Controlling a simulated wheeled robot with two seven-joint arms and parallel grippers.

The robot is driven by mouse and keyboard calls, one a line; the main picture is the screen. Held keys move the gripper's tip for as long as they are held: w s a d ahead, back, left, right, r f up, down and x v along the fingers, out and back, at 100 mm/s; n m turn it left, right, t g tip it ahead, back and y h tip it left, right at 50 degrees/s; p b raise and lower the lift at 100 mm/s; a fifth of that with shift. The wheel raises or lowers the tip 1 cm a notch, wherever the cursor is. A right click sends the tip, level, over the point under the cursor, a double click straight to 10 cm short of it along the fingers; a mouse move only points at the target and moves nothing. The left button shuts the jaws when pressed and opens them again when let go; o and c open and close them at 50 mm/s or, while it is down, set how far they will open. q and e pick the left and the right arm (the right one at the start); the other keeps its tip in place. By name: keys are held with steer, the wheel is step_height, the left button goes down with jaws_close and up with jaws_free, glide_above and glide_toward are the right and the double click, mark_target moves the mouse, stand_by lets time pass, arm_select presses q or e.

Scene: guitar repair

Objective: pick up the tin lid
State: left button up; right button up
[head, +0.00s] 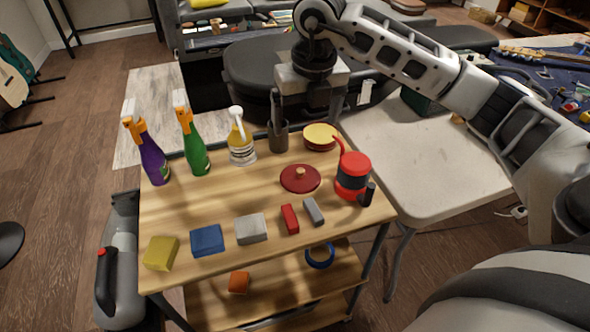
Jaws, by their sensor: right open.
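A dark red round lid (300,179) with a pale knob lies flat near the middle of the wooden cart top, which I take to be the tin lid. My right gripper (306,122) points down over the back edge of the cart, with its fingers spread apart and nothing between them. It is behind the lid and apart from it. A round red tin with a yellow top (320,136) sits just in front of the gripper. My left gripper is out of view.
On the cart top (185,218), a dark cup (278,138) stands by the left fingertip and a red-and-black canister (352,176) right of the lid. Spray bottles (194,145) line the back left; several blocks (251,229) line the front. A pale table (425,160) adjoins at right.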

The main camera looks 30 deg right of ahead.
glide_above(301, 172)
steer(key=f, duration=0.9)
steer(key=shift+s+d+f, duration=0.15)
steer(key=shift+d+f, duration=0.1)
steer(key=shift+f, duration=0.15)
steer(key=f, duration=0.5)
steer(key=shift+w+a+f+p, duration=0.15)
steer(key=shift+w+f+p, duration=0.1)
steer(key=shift+f+p, duration=0.1)
steer(key=shift+r, duration=0.1)
steer(key=c, duration=1.5)
jaws_close()
steer(key=shift+s, duration=0.1)
